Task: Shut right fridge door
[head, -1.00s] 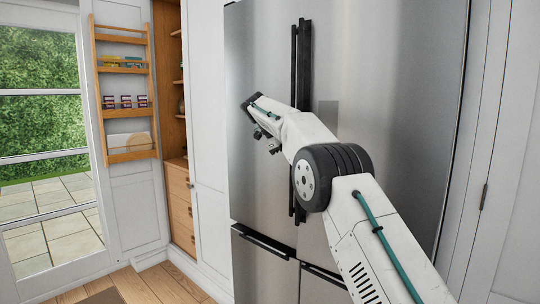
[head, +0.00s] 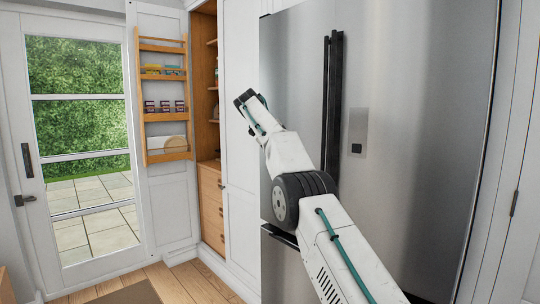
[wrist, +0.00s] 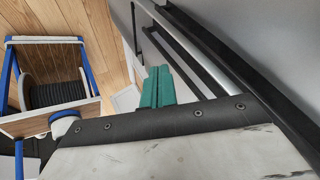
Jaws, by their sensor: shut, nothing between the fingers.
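The steel fridge stands centre-right in the head view. Its right door (head: 425,130) looks flush with the left door (head: 291,95), with no gap visible between them. Tall black handles (head: 332,105) run side by side at the middle seam. My gripper (head: 243,98) is up and left of the handles in the picture, over the white cabinet panel beside the fridge's left edge. It is shut and empty. Its teal fingers (wrist: 156,88) show close together in the wrist view, beside a grey surface with dark bars. I see no contact with the right door.
An open white cabinet door with wooden racks (head: 163,95) holds jars and packets at left. Wooden drawers (head: 212,205) stand beside it. A glazed door (head: 80,150) is far left. Wood floor (head: 180,283) is clear in front, with a brown mat (head: 125,294).

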